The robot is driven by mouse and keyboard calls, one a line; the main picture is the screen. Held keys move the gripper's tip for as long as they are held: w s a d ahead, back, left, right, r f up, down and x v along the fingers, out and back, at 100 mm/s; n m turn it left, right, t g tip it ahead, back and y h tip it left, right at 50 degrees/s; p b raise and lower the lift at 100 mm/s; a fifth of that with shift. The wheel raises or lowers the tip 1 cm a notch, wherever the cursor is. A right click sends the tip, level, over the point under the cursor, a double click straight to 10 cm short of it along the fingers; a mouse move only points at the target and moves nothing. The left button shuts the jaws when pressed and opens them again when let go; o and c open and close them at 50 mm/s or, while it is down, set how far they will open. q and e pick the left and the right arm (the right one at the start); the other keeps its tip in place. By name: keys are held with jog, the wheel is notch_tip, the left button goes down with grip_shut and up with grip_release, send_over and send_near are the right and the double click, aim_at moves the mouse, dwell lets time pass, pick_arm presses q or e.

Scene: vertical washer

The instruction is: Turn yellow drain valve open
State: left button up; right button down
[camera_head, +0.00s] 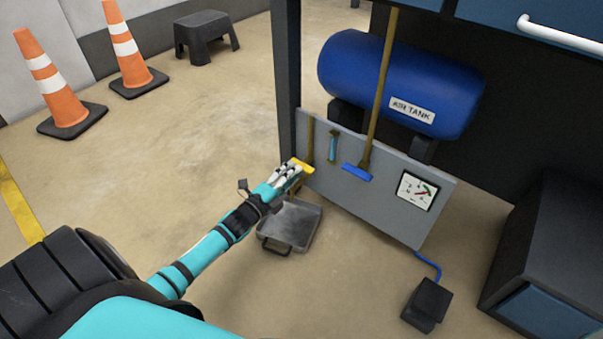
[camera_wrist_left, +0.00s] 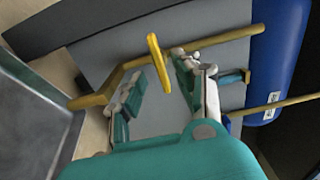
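The yellow drain valve handle (camera_head: 302,165) is at the lower left of the grey panel, at the foot of a brass pipe (camera_head: 310,140). In the left wrist view the handle (camera_wrist_left: 159,62) is a yellow bar standing between the two fingers. My left gripper (camera_head: 292,173) is at the valve and partly covers it. In the left wrist view my left gripper (camera_wrist_left: 157,76) has its fingers apart, with gaps on both sides of the handle; whether either finger touches it is unclear. My right gripper is not in view.
A grey metal tray (camera_head: 301,214) lies on the floor below the valve. The panel (camera_head: 380,205) also carries a blue-handled lever (camera_head: 357,172) and a gauge (camera_head: 416,190). The blue air tank (camera_head: 400,85) is behind. A black pedal (camera_head: 427,305) sits at the lower right.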

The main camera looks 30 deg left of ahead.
aim_at(302, 165)
pick_arm(q)
jog(key=w+b, duration=0.1)
jog(key=w, duration=0.1)
jog(key=w+b, duration=0.1)
jog(key=w, duration=0.1)
jog(key=shift+w+d, duration=0.2)
jog(key=shift+w, duration=0.2)
grip_shut()
